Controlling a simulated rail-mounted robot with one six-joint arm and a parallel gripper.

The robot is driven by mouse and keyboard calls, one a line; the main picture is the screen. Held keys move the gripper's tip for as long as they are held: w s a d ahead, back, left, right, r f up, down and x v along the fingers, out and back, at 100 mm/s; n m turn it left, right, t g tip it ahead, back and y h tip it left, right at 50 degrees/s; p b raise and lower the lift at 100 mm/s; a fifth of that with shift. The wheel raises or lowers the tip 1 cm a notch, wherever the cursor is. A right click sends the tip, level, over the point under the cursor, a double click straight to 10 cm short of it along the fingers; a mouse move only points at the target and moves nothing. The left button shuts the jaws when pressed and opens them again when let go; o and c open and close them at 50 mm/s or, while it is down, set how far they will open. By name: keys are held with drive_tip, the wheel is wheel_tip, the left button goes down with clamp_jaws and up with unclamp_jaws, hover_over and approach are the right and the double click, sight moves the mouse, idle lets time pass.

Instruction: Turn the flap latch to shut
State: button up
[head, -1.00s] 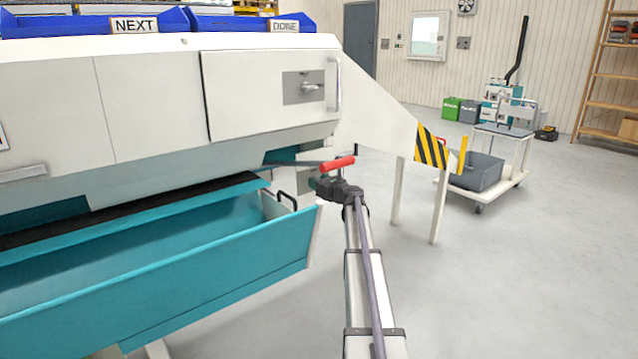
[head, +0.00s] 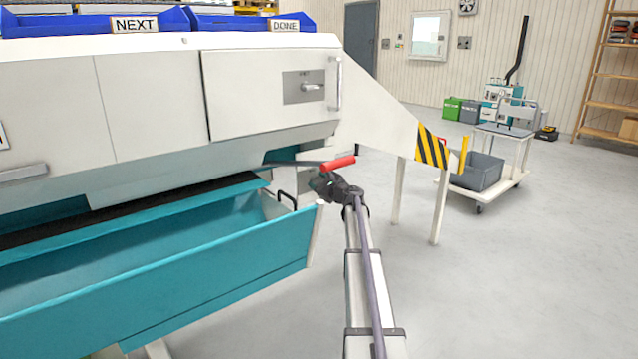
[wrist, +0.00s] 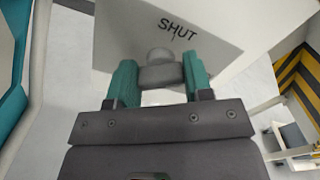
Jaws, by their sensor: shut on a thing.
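My gripper (head: 318,182) is at the right end of the machine, below the red-handled lever and beside the white end panel. In the wrist view, its two teal fingers (wrist: 160,66) are closed on a grey rounded knob, the flap latch (wrist: 161,76). The knob is in front of a pale panel with the word SHUT (wrist: 178,28) and a short mark beneath it. The fingers and gripper body hide part of the latch. In the head view my gripper covers it.
A red-handled lever (head: 338,163) sticks out just above my gripper. A teal trough (head: 160,290) with a black handle lies to the left. Striped machine guard (head: 432,148) and legs stand to the right. A trolley (head: 500,150) is farther back; the floor between is clear.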

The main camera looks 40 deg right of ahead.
drive_tip(key=n, duration=0.5)
drive_tip(key=shift+a+f+n, duration=0.1)
drive_tip(key=shift+n, duration=0.2)
drive_tip(key=n, duration=0.5)
drive_tip(key=shift+f, duration=0.1)
drive_tip(key=shift+n, duration=0.3)
drive_tip(key=o, duration=0.9)
drive_tip(key=s, duration=1)
drive_tip(key=shift+s, duration=0.4)
